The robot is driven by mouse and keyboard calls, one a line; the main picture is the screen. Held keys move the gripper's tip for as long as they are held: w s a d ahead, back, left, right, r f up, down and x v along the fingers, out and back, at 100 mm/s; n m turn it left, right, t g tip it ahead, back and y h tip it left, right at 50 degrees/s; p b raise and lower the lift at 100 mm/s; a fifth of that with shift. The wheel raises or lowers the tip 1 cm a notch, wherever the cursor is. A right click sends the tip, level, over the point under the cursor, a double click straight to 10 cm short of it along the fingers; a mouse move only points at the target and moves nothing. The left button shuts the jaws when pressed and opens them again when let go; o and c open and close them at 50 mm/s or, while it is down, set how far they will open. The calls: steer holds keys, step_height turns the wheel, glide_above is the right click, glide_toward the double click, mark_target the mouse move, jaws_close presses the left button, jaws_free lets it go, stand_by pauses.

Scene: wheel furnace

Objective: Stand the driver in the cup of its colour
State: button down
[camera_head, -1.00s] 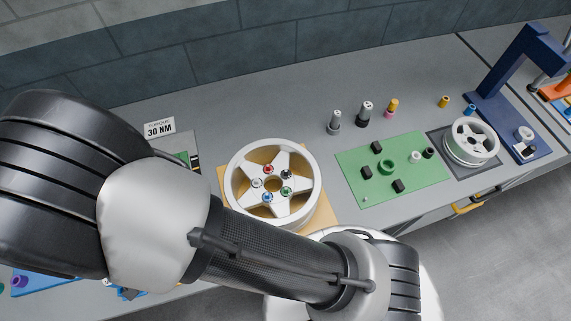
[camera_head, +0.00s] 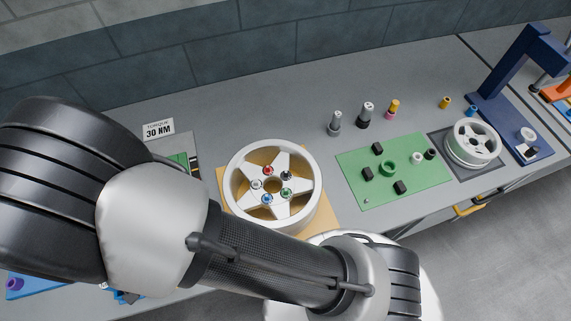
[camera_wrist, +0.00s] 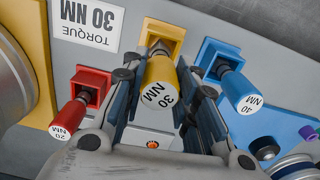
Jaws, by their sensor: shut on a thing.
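In the wrist view my gripper (camera_wrist: 164,86) is shut on the yellow driver (camera_wrist: 160,75), whose end reads 30 NM. The yellow cup (camera_wrist: 177,33) is right behind it, and the driver's shaft points into or over the cup's opening; I cannot tell how deep it reaches. A red driver (camera_wrist: 72,112) is at the red cup (camera_wrist: 97,77) on the left. A blue driver (camera_wrist: 238,90) is at the blue cup (camera_wrist: 213,49) on the right. In the head view my arm hides the gripper, the drivers and the cups.
A torque sign (camera_wrist: 90,23) reading 30 NM stands beside the yellow cup; it also shows in the head view (camera_head: 158,129). A white wheel (camera_head: 233,190) is on the bench. A green mat (camera_head: 352,184) with black blocks lies to its right. Several sockets (camera_head: 366,112) stand behind it.

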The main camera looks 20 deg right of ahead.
steer(key=shift+f+b, duration=0.4)
steer(key=shift+f, duration=0.1)
steer(key=shift+f+b, duration=0.65)
steer(key=shift+f, duration=0.1)
steer(key=shift+f+b, duration=0.4)
steer(key=shift+f, duration=0.1)
steer(key=shift+r, duration=0.15)
steer(key=shift+r+p, duration=1.25)
steer(key=shift+r, duration=0.4)
steer(key=shift+s+r+p, duration=0.2)
steer(key=shift+r+p, duration=0.2)
steer(key=shift+r, duration=0.2)
steer(key=shift+w, duration=0.1)
steer(key=shift+r, duration=0.1)
